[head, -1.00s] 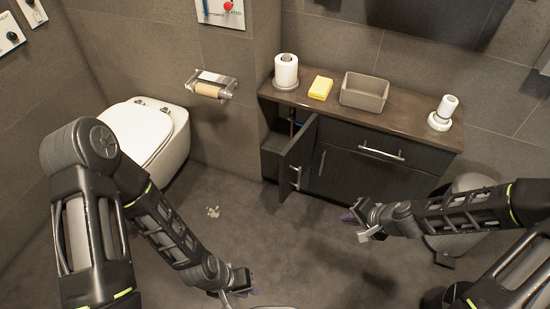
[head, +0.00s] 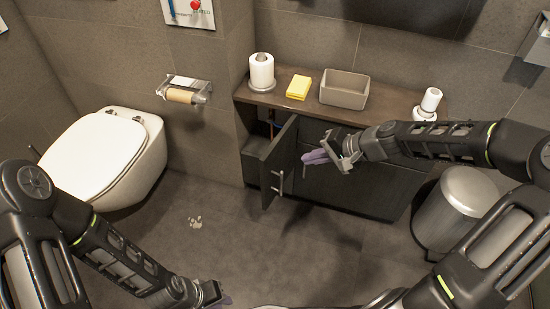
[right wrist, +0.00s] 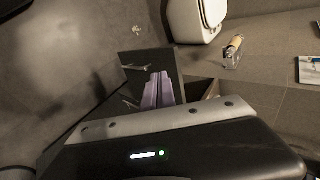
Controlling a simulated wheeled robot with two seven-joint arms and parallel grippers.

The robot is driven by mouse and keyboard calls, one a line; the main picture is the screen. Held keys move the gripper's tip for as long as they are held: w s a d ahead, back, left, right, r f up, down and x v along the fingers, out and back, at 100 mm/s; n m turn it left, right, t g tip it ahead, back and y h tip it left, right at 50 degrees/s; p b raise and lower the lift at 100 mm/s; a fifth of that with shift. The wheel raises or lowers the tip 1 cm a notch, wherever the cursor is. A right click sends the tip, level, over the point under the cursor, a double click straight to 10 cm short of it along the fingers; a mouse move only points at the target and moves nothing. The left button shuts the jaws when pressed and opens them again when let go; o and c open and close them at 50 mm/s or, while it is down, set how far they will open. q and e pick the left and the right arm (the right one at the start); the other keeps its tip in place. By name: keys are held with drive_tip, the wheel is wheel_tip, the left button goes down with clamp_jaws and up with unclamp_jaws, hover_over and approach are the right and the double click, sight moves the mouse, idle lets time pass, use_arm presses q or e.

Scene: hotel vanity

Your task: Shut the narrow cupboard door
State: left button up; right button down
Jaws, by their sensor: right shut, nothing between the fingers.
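The narrow cupboard door (head: 280,160) stands open at the left end of the dark vanity, swung out toward me, with a metal handle (head: 278,182) on its front. The narrow compartment (head: 256,150) behind it shows partly. My right gripper (head: 318,157), with purple fingers, is shut and empty, to the right of the open door and in front of the cabinet. In the right wrist view its fingers (right wrist: 158,90) overlap the door panel (right wrist: 150,64); I cannot tell whether they touch. My left gripper (head: 218,300) is low at the bottom edge, its fingers mostly cut off.
The vanity top (head: 300,107) holds a paper roll (head: 261,71), a yellow sponge (head: 298,87), a grey box (head: 344,90) and a white item (head: 430,102). A toilet (head: 105,155) stands left, a metal bin (head: 452,210) right. Floor before the door is clear.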

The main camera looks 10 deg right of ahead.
sight(267, 160)
drive_tip(key=x, duration=0.4)
drive_tip(key=r+b+x, duration=0.1)
drive_tip(key=x, duration=0.2)
drive_tip(key=a+b+x, duration=0.1)
drive_tip(key=x, duration=0.3)
drive_tip(key=shift+w+a, duration=0.25)
drive_tip(key=shift+w, duration=0.35)
drive_tip(key=shift+w+a, duration=0.4)
drive_tip(key=shift+a, duration=0.1)
